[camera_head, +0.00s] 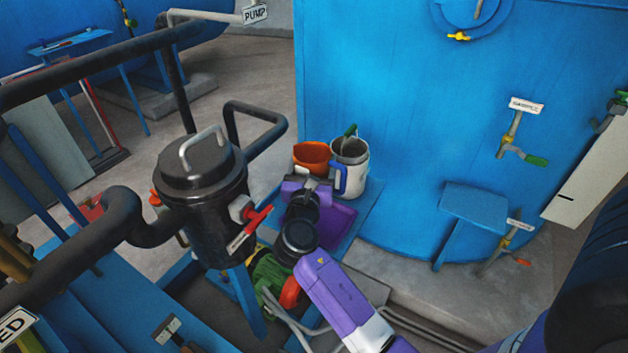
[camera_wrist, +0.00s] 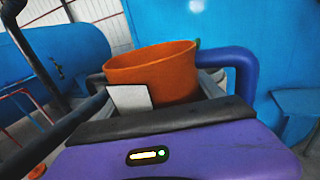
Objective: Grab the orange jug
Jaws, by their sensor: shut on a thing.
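The wrist view shows the gripper's purple body and dark front edge (camera_wrist: 160,120); the fingertips are mostly hidden there.
A white jug (camera_head: 354,168) with a blue handle stands close to the right of the orange jug, with a green-handled thing in it. A purple tray (camera_head: 337,222) lies on the blue shelf (camera_head: 372,199). A black lidded vessel (camera_head: 205,200) with pipes stands close on the left.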

